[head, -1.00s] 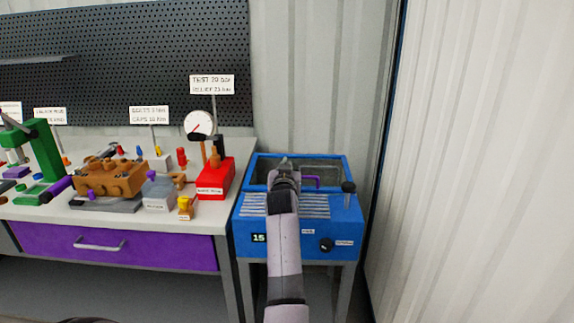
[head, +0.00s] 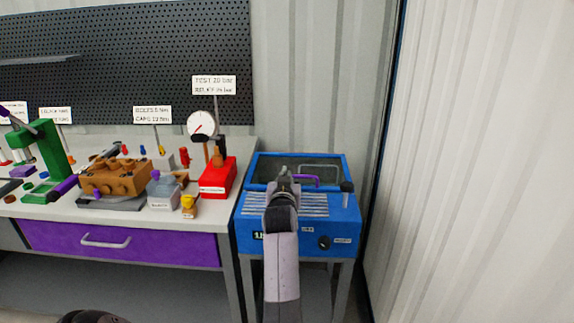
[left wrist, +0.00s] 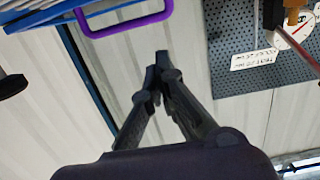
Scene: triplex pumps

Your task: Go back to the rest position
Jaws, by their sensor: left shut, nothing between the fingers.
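My left gripper (head: 284,174) is in front of and above the blue machine (head: 312,240) at the right end of the bench. Its fingers are shut with nothing between them, as the left wrist view (left wrist: 161,75) also shows. The purple handle (head: 306,181) of the machine is just right of the gripper. In the left wrist view the handle (left wrist: 125,27) is at the top left, apart from the fingers. My right gripper is not in view.
The bench (head: 238,158) to the left holds a brown pump block (head: 113,180), a red unit (head: 217,179) with a dial gauge (head: 202,124), and a green press (head: 50,150). A ribbed wall (head: 480,160) stands close on the right. A black knob (head: 346,187) sticks up from the machine.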

